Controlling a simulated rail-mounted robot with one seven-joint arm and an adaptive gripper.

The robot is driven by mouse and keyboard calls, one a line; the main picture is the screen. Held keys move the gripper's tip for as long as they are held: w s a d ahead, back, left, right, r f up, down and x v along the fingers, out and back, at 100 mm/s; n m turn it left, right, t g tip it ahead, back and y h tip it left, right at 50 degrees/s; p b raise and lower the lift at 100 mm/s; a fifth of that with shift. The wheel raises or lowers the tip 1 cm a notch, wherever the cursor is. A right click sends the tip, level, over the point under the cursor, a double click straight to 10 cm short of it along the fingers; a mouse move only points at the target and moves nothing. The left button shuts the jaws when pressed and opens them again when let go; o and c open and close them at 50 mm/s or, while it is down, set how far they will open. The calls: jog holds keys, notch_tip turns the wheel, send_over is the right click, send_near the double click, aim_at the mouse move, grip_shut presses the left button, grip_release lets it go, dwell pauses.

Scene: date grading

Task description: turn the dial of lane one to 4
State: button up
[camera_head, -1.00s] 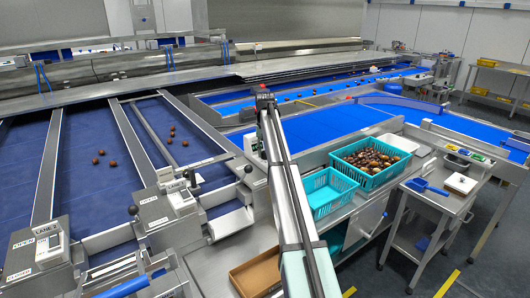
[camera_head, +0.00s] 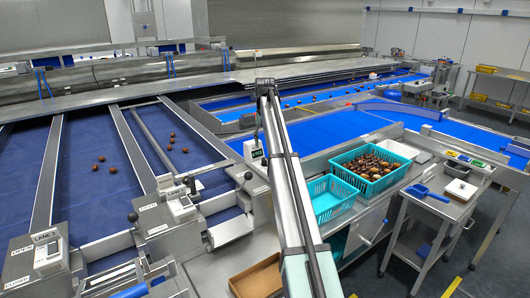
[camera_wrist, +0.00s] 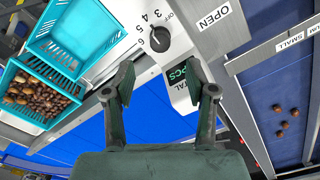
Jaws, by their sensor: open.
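In the wrist view a black dial (camera_wrist: 159,38) sits on a light panel marked OFF, 3, 4, 5 and 6. I cannot tell which mark it points to. A green display reading PCS (camera_wrist: 180,78) is below and right of it. My gripper (camera_wrist: 168,88) is open and empty, its two fingers spread below the dial and apart from it, overlapping the display's area in the picture. No lane number shows on this panel. In the head view a small display unit (camera_head: 253,150) shows partly behind my arm; the dial and my gripper's fingers are not clear there.
A teal basket of dates (camera_head: 372,190) and an empty teal basket (camera_head: 325,212) stand right of my arm. Blue belt lanes carry loose dates (camera_head: 108,168). A LANE 2 unit (camera_head: 47,252) and another control box (camera_head: 180,208) stand at lower left. A brown tray (camera_head: 257,277) lies in front.

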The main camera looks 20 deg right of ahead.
notch_tip(320, 180, up, 4)
jog(key=shift+f, duration=0.15)
dwell(0.4)
